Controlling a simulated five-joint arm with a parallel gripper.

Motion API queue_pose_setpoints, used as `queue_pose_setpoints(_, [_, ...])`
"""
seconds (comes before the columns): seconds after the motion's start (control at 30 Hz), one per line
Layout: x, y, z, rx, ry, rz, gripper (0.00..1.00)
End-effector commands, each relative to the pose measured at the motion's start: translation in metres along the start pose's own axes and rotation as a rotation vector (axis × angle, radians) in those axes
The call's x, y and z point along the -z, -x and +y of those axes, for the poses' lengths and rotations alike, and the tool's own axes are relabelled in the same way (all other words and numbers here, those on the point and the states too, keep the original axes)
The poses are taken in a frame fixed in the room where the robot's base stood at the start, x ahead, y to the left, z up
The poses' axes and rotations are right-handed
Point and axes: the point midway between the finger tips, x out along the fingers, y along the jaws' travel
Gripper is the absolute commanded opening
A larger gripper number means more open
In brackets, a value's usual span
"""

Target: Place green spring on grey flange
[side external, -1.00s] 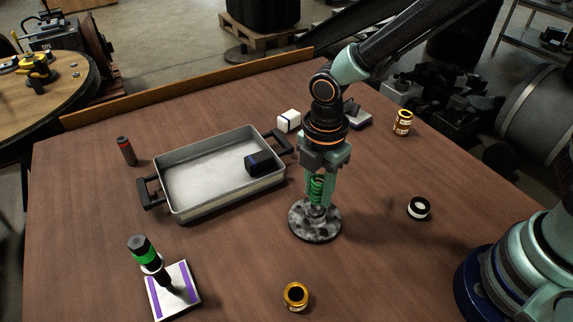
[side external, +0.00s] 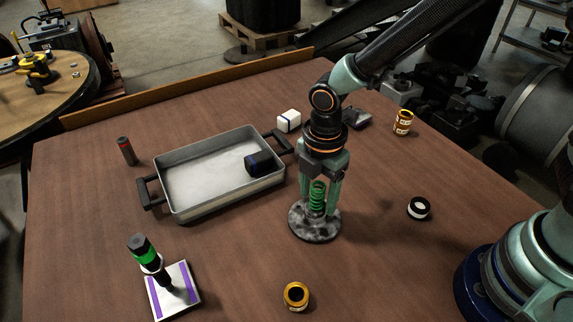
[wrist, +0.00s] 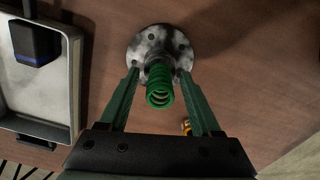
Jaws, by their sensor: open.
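The green spring (side external: 317,197) stands upright on the grey flange (side external: 315,226), over its middle, in the side external view. The flange is a round, mottled disc with bolt holes, lying flat on the table. My gripper (side external: 319,208) is open, with one finger on each side of the spring. In the wrist view the spring (wrist: 160,88) sits between the spread fingers of my gripper (wrist: 161,72), with a gap on both sides. The flange (wrist: 148,45) shows behind the spring there.
A metal tray (side external: 222,206) with black handles holds a dark block (side external: 260,162) to the left. A gold ring-shaped part (side external: 296,296) lies in front. A black-and-white cap (side external: 419,208) lies to the right. A green-banded tool (side external: 146,254) stands at front left.

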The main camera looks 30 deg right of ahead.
Motion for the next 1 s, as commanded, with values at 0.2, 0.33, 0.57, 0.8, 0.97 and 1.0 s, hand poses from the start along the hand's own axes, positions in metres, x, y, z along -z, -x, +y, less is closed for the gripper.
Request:
queue_pose_setpoints(0.2, [0.000,0.030,0.002,-0.008,0.000,0.002,0.65])
queue_pose_setpoints(0.33, [0.000,0.058,0.002,-0.008,0.000,0.002,0.65])
queue_pose_setpoints(0.57, [0.000,0.100,0.001,-0.005,0.000,0.001,0.65])
queue_pose_setpoints(0.8, [-0.002,0.121,0.000,-0.005,-0.013,0.002,0.65])
queue_pose_setpoints(0.97, [-0.026,0.138,-0.004,-0.058,-0.209,0.019,0.65])
queue_pose_setpoints(1.0, [-0.037,0.144,-0.006,-0.083,-0.303,0.028,0.65])
